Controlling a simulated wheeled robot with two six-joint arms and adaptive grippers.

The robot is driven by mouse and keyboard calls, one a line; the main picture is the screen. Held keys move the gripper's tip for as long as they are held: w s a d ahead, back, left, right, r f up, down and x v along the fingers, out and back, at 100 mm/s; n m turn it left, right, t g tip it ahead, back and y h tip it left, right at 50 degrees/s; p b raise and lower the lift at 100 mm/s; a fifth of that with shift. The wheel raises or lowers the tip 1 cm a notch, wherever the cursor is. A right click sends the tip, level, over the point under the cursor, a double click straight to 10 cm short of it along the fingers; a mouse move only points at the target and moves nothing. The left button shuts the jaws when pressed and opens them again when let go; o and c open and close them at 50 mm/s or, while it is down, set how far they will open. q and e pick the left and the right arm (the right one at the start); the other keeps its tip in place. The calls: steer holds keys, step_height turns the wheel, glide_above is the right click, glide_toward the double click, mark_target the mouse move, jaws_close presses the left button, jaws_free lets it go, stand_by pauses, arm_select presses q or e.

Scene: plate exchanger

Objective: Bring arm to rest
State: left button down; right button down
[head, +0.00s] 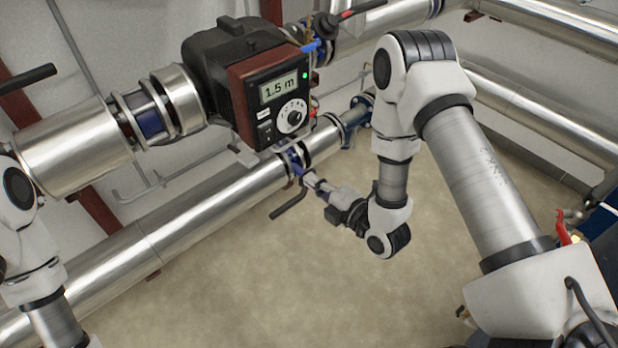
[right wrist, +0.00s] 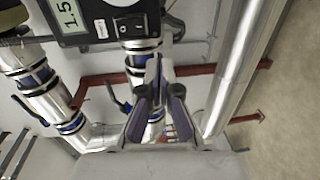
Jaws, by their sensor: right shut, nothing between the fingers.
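My right arm reaches in from the right in the head view and bends down at the elbow. Its right gripper (head: 309,180) is shut and empty, close to a small blue-collared valve below the pump controller. In the right wrist view the fingers of the right gripper (right wrist: 157,62) meet at their tips with nothing between them. My left arm shows at the left edge of the head view, but its gripper is out of the picture.
The pump controller (head: 279,102) reads "1.5 m", with a green light and a dial. A dark lever (head: 289,204) sticks out below it. A large silver pipe (head: 212,208) runs behind. The floor (head: 262,280) in front is clear.

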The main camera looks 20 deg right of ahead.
steer(key=shift+w, duration=0.1)
steer(key=s+f+m+g+h, duration=0.3)
steer(key=s+f+m+g, duration=0.25)
steer(key=s+f, duration=0.6)
steer(key=s+d+f+m+g+h, duration=0.1)
steer(key=s+f+m+g, duration=0.1)
steer(key=s+m, duration=0.3)
steer(key=s+d+f+m+g, duration=0.2)
steer(key=s+m+g, duration=0.2)
steer(key=s+m, duration=0.2)
steer(key=s+d+f+m+g+h, duration=0.1)
steer(key=s+f+m+g, duration=0.2)
steer(key=s+m+g, duration=0.1)
steer(key=shift+s+d+m+h, duration=0.3)
steer(key=shift+s+m, duration=0.45)
steer(key=shift+m, duration=0.3)
stand_by(2.2)
